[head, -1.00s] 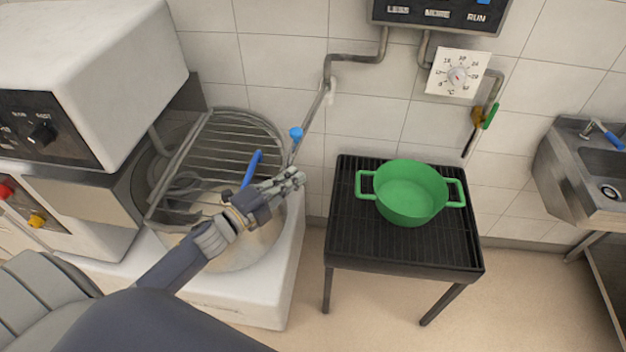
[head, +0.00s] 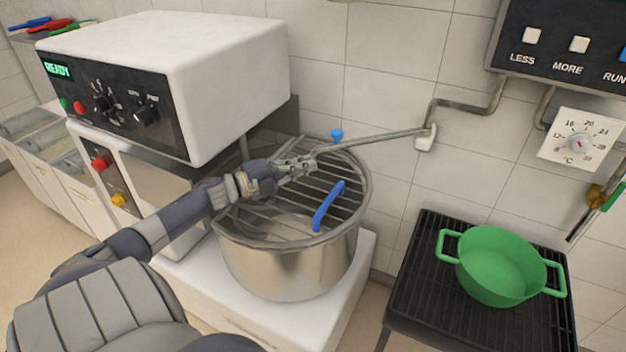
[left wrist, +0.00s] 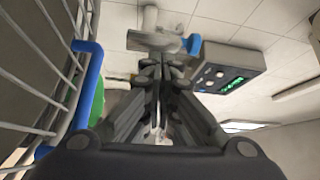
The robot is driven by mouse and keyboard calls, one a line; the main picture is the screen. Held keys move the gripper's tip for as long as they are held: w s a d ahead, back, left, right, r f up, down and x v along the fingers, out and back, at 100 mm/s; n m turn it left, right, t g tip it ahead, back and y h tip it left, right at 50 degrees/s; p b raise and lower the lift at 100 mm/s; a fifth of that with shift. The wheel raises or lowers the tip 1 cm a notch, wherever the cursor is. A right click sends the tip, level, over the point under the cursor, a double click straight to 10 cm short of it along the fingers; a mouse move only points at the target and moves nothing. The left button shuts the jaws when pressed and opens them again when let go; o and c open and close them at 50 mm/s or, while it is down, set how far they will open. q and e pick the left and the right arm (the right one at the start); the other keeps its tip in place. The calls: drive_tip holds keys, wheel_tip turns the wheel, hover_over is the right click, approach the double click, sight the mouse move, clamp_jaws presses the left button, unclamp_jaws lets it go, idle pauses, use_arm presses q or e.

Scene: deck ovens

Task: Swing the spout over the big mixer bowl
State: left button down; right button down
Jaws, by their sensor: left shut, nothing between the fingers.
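The spout (head: 375,138) is a thin grey pipe from a wall bracket. It reaches left, and its free end lies over the back part of the big mixer bowl (head: 290,270) in the head view. A blue knob (head: 336,134) stands near that end. The steel bowl has a wire guard (head: 300,215) with a blue handle (head: 328,206). My left gripper (head: 306,162) is shut and empty at the spout's end; I cannot tell if it touches. In the left wrist view, the spout's end (left wrist: 152,40) is just beyond the shut fingers. My right gripper is not in view.
The white mixer head (head: 190,65) stands left and behind the bowl, with a panel reading READY. A green pot (head: 500,265) sits on a black rack (head: 425,295) at the right. A water meter panel (head: 560,50) and a dial (head: 580,142) hang on the wall.

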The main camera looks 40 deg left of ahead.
use_arm(q)
drive_tip(key=shift+w+a, duration=0.2)
drive_tip(key=shift+a, duration=0.2)
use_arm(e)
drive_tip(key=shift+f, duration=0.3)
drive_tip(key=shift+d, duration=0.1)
use_arm(q)
drive_tip(key=v, duration=1.2)
